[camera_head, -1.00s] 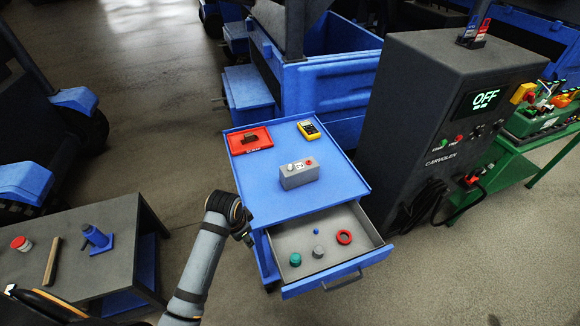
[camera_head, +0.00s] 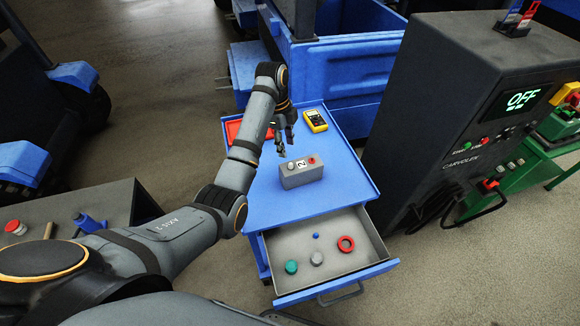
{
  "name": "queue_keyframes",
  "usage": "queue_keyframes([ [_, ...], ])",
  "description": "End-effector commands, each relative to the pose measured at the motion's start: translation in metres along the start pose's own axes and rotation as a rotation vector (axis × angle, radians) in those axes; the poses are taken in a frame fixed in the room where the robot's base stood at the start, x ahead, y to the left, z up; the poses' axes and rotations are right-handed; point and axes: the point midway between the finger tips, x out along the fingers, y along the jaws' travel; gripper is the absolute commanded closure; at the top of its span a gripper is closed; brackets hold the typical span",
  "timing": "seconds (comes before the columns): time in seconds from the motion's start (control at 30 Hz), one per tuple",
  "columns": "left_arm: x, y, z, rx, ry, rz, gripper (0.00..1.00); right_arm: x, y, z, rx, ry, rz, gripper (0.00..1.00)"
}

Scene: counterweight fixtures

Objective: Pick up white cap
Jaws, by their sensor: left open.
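My left gripper (camera_head: 286,148) is open and empty, pointing down above the blue cart top, just behind and left of a grey box (camera_head: 301,175). The box stands upright on the cart with a pale, whitish round cap (camera_head: 291,164) on its left top and a red cap (camera_head: 312,160) on its right. The gripper's tips are close to the pale cap; I cannot tell whether they touch it. A light grey round cap (camera_head: 317,258) also lies in the open drawer. My right gripper is not in view.
The blue cart (camera_head: 345,172) has its drawer (camera_head: 370,262) pulled out, holding a green cap (camera_head: 291,267), a small blue piece (camera_head: 316,236) and a red ring (camera_head: 346,244). A dark cabinet (camera_head: 450,90) stands right.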

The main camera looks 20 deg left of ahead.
Motion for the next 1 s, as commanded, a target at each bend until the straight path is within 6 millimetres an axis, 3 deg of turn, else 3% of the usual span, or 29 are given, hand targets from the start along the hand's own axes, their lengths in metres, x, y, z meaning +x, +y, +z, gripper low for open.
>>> queue_keyframes([
  [0.03,0.019,0.000,0.001,0.000,0.001,0.001,0.57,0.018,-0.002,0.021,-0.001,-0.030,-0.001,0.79],
  [0.13,0.035,0.000,0.002,-0.001,0.001,0.000,0.57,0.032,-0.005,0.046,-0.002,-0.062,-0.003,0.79],
  [0.2,0.038,-0.001,0.001,-0.001,0.000,-0.001,0.57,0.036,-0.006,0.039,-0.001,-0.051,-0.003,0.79],
  [0.33,0.037,0.000,0.001,-0.002,0.000,0.000,0.57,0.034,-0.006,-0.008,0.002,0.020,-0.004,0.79],
  [0.4,0.047,0.000,0.002,-0.003,0.000,0.002,0.57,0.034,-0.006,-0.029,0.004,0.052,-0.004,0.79],
  [0.47,0.054,0.000,0.003,-0.003,0.000,0.003,0.57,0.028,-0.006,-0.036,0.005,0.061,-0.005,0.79],
  [0.6,0.077,0.000,0.005,-0.003,0.000,0.003,0.57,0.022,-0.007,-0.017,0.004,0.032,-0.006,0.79],
  [0.77,0.087,-0.001,0.005,-0.003,-0.001,-0.001,0.57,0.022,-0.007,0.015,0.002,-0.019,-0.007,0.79],
  [0.9,0.087,-0.001,0.005,-0.003,-0.001,-0.001,0.57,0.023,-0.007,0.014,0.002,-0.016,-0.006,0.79],
  [1.0,0.087,-0.001,0.005,-0.003,-0.001,-0.001,0.70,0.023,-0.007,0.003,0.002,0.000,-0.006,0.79],
])
